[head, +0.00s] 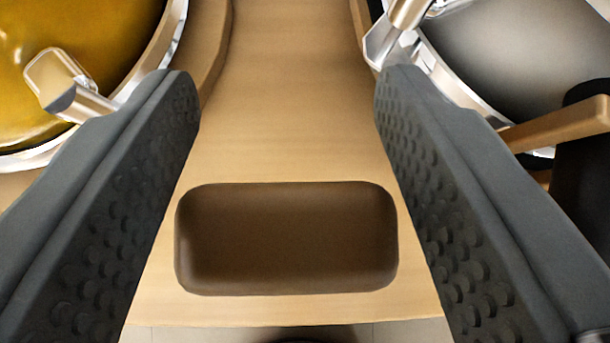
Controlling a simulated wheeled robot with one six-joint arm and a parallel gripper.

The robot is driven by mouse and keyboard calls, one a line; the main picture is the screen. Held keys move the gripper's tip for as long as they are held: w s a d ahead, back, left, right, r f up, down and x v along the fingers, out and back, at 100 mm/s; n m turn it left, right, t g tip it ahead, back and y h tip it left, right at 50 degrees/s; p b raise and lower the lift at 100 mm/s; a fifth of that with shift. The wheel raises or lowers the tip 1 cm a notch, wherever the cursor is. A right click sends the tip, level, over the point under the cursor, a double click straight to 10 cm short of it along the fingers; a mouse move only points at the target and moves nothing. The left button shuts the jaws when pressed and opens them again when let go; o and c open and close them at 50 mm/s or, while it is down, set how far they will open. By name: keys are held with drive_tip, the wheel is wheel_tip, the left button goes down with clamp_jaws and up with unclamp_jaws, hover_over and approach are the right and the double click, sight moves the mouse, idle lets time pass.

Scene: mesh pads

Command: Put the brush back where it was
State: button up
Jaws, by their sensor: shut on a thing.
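My gripper (288,95) shows as two dark grey fingers with dimpled pads, one on each side of the view. It is shut on a dark brown block with rounded corners (287,238), which I take to be the brush. The block spans most of the gap between the pads, low in the view. I see only one face of it, and no bristles show. The light wooden surface (290,130) lies behind it. I cannot tell how high the block is above the wood.
A golden round thing (70,25) with a metal rim and handle is at upper left. A grey round one (510,40) with a metal rim is at upper right. A wooden bar (560,125) is at right. The wooden strip between is bare; its edge and pale floor show at the bottom.

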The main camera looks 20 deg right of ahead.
sight(289, 182)
drive_tip(key=shift+f, duration=2.95)
drive_tip(key=shift+f, duration=0.1)
drive_tip(key=o, duration=1.3)
drive_tip(key=shift+s+r, duration=0.15)
drive_tip(key=shift+r, duration=0.1)
drive_tip(key=v, duration=1.1)
drive_tip(key=shift+s, duration=0.3)
drive_tip(key=shift+r, duration=0.2)
